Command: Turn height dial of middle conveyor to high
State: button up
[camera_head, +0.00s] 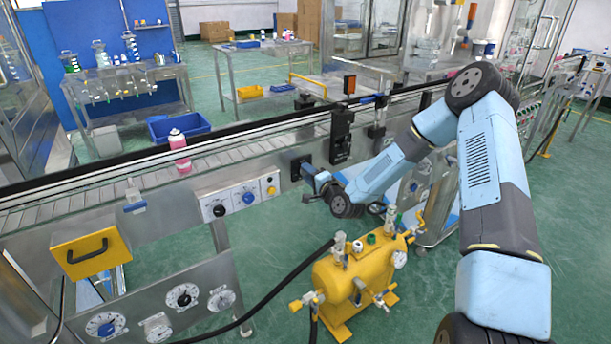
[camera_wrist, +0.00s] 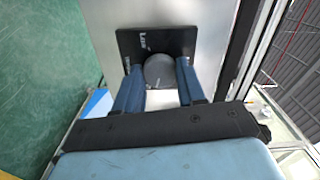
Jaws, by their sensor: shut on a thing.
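The height dial is a round dark grey knob (camera_wrist: 160,70) on a square black plate (camera_wrist: 128,45) with small white lettering, one word of which looks like "Low". The plate also shows in the head view (camera_head: 296,164) on the front side of the conveyor (camera_head: 236,152). My gripper (camera_wrist: 158,82) has its two blue fingers on either side of the knob and is shut on it. In the head view my gripper (camera_head: 313,184) reaches the plate from the right. I cannot tell where the dial points.
A control panel (camera_head: 240,197) with knobs sits left of the plate. A yellow tank (camera_head: 352,278) with valves and a black hose stands on the floor below my arm. A black post-mounted device (camera_head: 341,132) rises just right of the plate.

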jog(key=shift+d+f+m, duration=0.1)
jog(key=shift+f+m, duration=0.1)
jog(key=shift+m, duration=1)
jog(key=o, duration=0.8)
jog(key=shift+c, duration=0.2)
jog(key=o, duration=0.3)
jog(key=shift+r, duration=0.1)
jog(key=v, duration=1.3)
jog(key=shift+s+d, duration=0.3)
